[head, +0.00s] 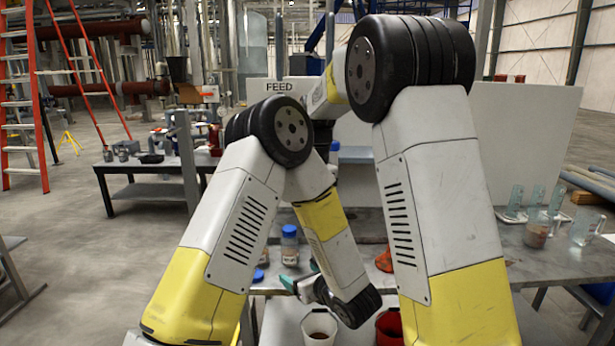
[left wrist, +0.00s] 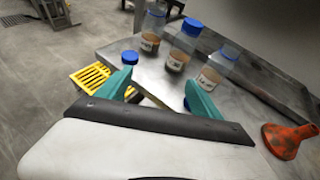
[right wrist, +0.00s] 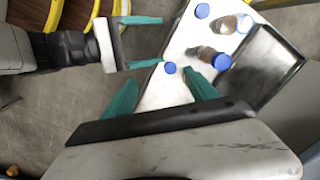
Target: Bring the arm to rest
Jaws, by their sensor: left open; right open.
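My left gripper (head: 298,276) hangs low over the near edge of the workbench in the head view, with its teal fingers apart. In the left wrist view my left gripper (left wrist: 159,76) is open with nothing between its fingers; capped bottles (left wrist: 178,45) stand beyond it, apart from it. My right gripper (right wrist: 159,75) is open and empty in the right wrist view, above the bench edge. The left gripper (right wrist: 143,42) also shows there, fingers apart. In the head view the right arm (head: 435,190) rises in front and its gripper is hidden.
The steel bench (head: 530,262) holds a blue-capped bottle (head: 289,250), a loose blue cap (left wrist: 130,57), an orange funnel (left wrist: 285,140) and glass beakers (head: 540,230). A white bucket (head: 318,328) and a red bucket (head: 388,328) sit below. Open floor (head: 60,235) lies at left.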

